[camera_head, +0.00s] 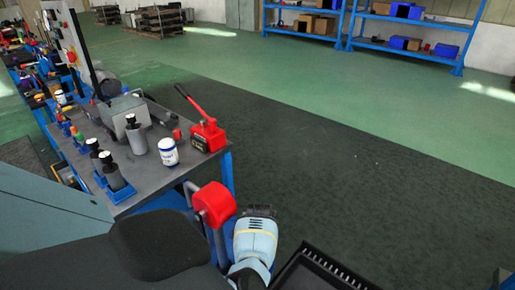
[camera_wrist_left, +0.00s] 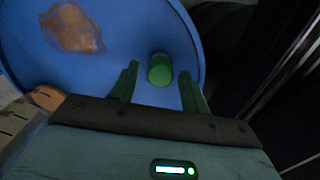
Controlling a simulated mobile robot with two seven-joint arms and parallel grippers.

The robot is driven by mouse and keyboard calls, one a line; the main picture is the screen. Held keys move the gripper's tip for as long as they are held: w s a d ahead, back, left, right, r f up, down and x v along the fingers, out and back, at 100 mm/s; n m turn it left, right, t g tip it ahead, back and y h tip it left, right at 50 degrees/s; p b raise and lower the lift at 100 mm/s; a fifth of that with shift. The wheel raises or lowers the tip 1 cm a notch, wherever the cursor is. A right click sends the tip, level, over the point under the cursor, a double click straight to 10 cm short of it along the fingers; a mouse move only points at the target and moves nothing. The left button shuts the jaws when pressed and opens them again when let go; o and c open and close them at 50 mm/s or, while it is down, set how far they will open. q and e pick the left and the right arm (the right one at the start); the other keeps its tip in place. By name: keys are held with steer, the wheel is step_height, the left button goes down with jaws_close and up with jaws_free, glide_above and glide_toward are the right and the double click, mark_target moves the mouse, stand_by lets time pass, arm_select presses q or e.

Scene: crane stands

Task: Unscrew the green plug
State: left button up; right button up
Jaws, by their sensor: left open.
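The green plug (camera_wrist_left: 160,69) is a short, rounded green cylinder on a round blue surface (camera_wrist_left: 130,25) in the left wrist view. My left gripper (camera_wrist_left: 158,74) is open, with one dark green finger on each side of the plug. A small gap shows on both sides of the plug, and it is not held. I cannot tell how deep the fingertips reach along it. The plug cannot be made out in the head view. My right gripper is not in view.
A workbench (camera_head: 150,185) at left carries a red tool (camera_head: 208,136), a white jar (camera_head: 168,152) and several bottles. A red cylinder on a grey bent tube (camera_head: 214,204) stands at its near corner. Blue shelving (camera_head: 350,30) is far back.

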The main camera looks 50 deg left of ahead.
arm_select(q)
steer(key=shift+m, duration=1.2)
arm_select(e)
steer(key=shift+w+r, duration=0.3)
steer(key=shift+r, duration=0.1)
arm_select(q)
steer(key=m+p, duration=0.1)
steer(key=m, duration=0.2)
steer(key=shift+r, duration=0.15)
steer(key=shift+m, duration=1.1)
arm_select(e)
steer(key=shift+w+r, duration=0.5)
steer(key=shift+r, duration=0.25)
arm_select(q)
steer(key=m+p, duration=0.1)
steer(key=m, duration=0.3)
steer(key=shift+m, duration=0.5)
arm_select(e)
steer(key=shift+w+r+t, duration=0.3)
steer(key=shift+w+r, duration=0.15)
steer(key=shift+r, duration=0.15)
arm_select(q)
steer(key=m, duration=0.3)
steer(key=shift+p, duration=0.35)
steer(key=shift+m, duration=1.1)
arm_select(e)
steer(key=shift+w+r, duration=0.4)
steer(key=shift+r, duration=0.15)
